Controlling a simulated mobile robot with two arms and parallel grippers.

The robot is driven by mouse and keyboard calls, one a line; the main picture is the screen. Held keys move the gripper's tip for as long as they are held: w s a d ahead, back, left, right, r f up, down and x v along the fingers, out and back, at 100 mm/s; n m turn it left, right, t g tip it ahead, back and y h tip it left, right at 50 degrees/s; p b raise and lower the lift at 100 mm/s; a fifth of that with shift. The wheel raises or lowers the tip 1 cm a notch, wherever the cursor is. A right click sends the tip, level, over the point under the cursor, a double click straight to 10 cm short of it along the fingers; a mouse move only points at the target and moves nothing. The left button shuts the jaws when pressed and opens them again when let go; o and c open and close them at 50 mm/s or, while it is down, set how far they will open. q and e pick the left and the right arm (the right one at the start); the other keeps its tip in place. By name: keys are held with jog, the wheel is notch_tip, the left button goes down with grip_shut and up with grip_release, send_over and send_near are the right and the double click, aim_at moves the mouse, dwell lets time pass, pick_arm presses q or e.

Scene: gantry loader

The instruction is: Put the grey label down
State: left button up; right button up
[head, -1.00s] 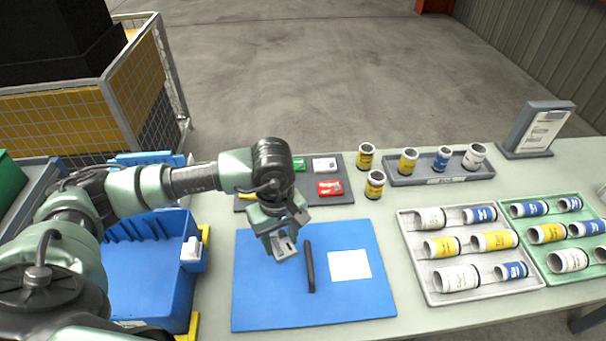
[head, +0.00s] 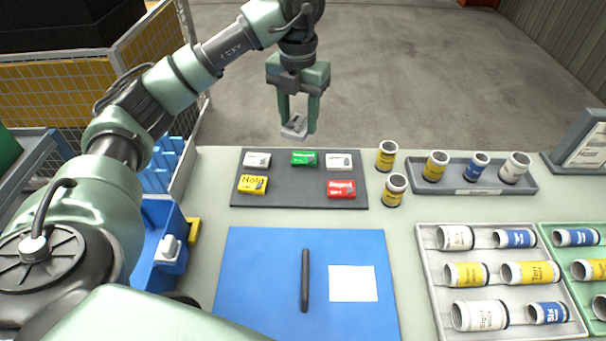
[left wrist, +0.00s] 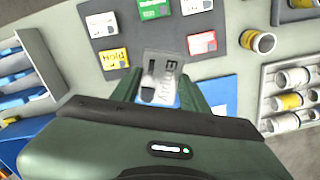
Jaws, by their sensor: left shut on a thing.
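My left gripper (head: 298,118) is shut on the grey label (head: 294,128), a small flat block. It holds the label in the air, and in the head view it shows just above the back edge of the dark mat (head: 297,199). In the left wrist view the grey label (left wrist: 161,75) sits between the fingers with dark print on its face. On the mat lie a yellow label (head: 253,185), a red label (head: 341,189), a green label (head: 304,158) and two whitish labels (head: 257,160). The front middle of the mat is bare. My right gripper is out of view.
A blue mat (head: 250,275) carries a black bar (head: 305,280) and a white sheet (head: 353,283). Two jars (head: 395,190) stand right of the dark mat, beside a grey tray (head: 525,182) of jars. More trays of jars lie at right, a blue bin (head: 150,275) at left.

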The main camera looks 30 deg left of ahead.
pick_arm(q)
jog(key=p, duration=0.2)
send_over(299, 189)
notch_tip(299, 189, down, 15)
jog(key=shift+r, duration=0.1)
notch_tip(299, 189, down, 4)
jog(key=shift+f, duration=0.4)
jog(key=shift+f, duration=0.1)
jog(key=o, duration=1.3)
